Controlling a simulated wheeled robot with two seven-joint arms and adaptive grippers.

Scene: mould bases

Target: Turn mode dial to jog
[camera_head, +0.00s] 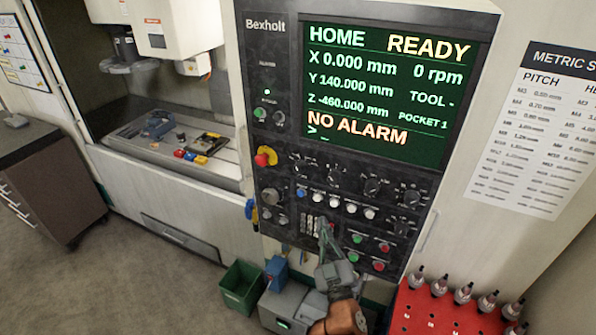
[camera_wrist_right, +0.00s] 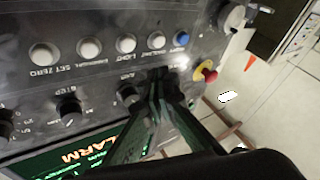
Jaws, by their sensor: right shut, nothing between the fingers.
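The machine's control panel (camera_head: 330,210) has a row of black dials under its screen. The leftmost dial (camera_head: 300,165) is probably the mode dial; its label and pointer are too small to read. My right gripper (camera_head: 325,230) is shut and empty, in front of the panel's lower keys and below the dial row in the head view. In the right wrist view its closed fingertips (camera_wrist_right: 160,76) overlap the end of the dial row beside the axis dial (camera_wrist_right: 128,94), covering what lies behind. I cannot tell whether they touch the panel. My left gripper is not in view.
A red emergency stop on a yellow base (camera_head: 265,157) sits left of the dials. Round buttons (camera_head: 335,202) run below them. The screen (camera_head: 385,80) reads HOME, READY, NO ALARM. A red rack (camera_head: 430,315) with tool holders stands lower right, a green bin (camera_head: 242,287) lower left.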

